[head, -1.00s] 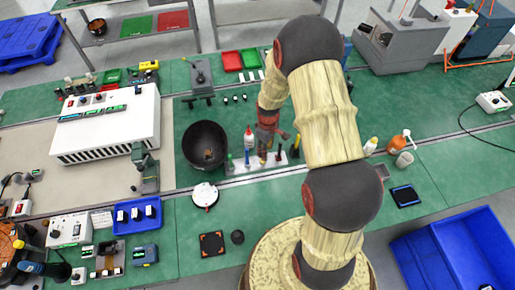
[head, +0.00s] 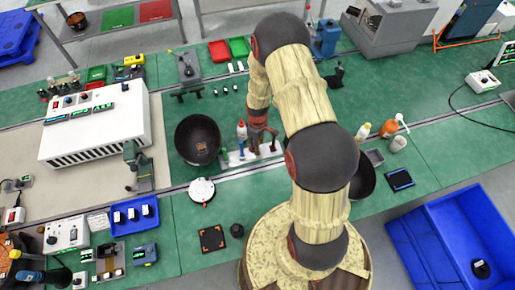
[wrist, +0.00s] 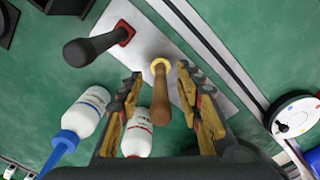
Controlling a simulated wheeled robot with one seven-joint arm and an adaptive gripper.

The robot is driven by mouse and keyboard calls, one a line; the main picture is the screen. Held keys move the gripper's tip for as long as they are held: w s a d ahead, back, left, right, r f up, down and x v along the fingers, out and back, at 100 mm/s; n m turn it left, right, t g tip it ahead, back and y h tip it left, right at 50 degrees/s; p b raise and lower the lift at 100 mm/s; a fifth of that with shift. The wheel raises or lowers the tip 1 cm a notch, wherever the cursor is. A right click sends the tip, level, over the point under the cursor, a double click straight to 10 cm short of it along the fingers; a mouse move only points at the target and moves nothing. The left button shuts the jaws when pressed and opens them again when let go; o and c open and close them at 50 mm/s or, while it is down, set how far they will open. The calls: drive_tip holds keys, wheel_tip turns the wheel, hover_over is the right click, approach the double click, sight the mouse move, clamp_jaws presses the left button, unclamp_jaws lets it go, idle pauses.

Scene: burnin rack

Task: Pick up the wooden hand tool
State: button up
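The wooden hand tool (wrist: 160,95) has a brown handle with a pale yellow collar and stands at a light grey holder plate (wrist: 200,72). My gripper (wrist: 158,78) is open in the wrist view, one finger on each side of the wooden handle. I see gaps between the handle and the fingers, so it is not gripped. In the head view my gripper (head: 261,134) is low over the tool holder (head: 236,158), and the arm and gripper hide much of the tools there.
A black-handled tool (wrist: 92,48) stands on the same plate. A blue-capped white bottle (wrist: 82,115) and another white bottle (wrist: 137,133) are close to the left finger. A dark bowl (head: 198,140) is left of the holder.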

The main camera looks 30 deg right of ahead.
drive_tip(key=c, duration=0.4)
clamp_jaws()
